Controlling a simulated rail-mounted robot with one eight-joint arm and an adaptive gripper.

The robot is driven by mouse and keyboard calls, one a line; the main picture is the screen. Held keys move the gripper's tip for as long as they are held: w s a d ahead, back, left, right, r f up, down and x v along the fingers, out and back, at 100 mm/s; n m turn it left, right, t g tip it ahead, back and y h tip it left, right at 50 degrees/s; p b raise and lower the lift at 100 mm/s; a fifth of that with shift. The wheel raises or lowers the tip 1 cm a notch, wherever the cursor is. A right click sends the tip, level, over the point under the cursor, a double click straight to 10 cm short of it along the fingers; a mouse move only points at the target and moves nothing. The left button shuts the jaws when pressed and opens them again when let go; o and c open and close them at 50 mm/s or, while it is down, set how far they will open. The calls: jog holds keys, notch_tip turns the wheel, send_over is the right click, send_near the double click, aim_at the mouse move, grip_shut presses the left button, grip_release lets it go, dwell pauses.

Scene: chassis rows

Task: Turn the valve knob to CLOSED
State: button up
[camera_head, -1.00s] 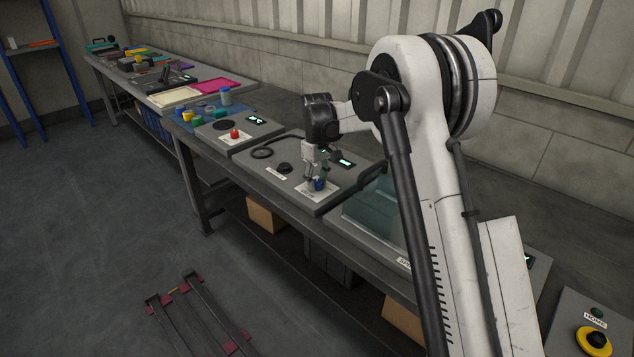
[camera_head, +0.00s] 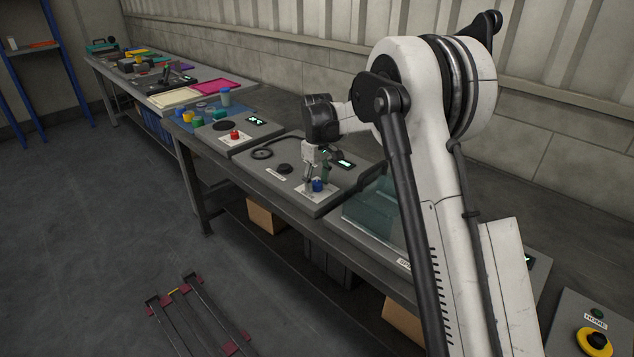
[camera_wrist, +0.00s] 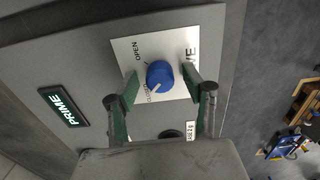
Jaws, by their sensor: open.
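The valve knob (camera_wrist: 160,74) is blue and round. It sits on a white plate (camera_wrist: 126,50) lettered OPEN and CLOSED, the latter partly covered. A pale mark at the knob's lower-left edge appears to point toward CLOSED. In the head view the knob (camera_head: 318,185) shows between my fingers. My gripper (camera_wrist: 161,83) is open, with one green-padded finger on each side of the knob and gaps between them. In the head view my gripper (camera_head: 316,179) is over the front of the panel, its fingers apart.
The grey panel also carries a lit display reading PRIME (camera_wrist: 62,105) and a black knob (camera_head: 284,169). A panel with a red button (camera_head: 235,134) stands farther along the bench. A clear bluish box (camera_head: 370,212) stands close on the nearer side.

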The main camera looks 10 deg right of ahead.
aim_at(318, 183)
notch_tip(318, 183, up, 12)
dwell(0.6)
jog(key=s+d+r+m+t, duration=0.15)
jog(key=s+r, duration=0.35)
jog(key=s, duration=0.6)
jog(key=s+d+r+m+t, duration=0.15)
jog(key=s+r, duration=0.35)
jog(key=s, duration=0.6)
jog(key=s+f+m+t, duration=0.2)
jog(key=s+f, duration=0.2)
jog(key=s, duration=0.7)
jog(key=s+d+f+m+t, duration=0.1)
jog(key=s+f+m+t, duration=0.1)
jog(key=s, duration=0.8)
jog(key=shift+s+f, duration=0.4)
jog(key=shift+f, duration=0.5)
jog(key=shift+w, duration=0.1)
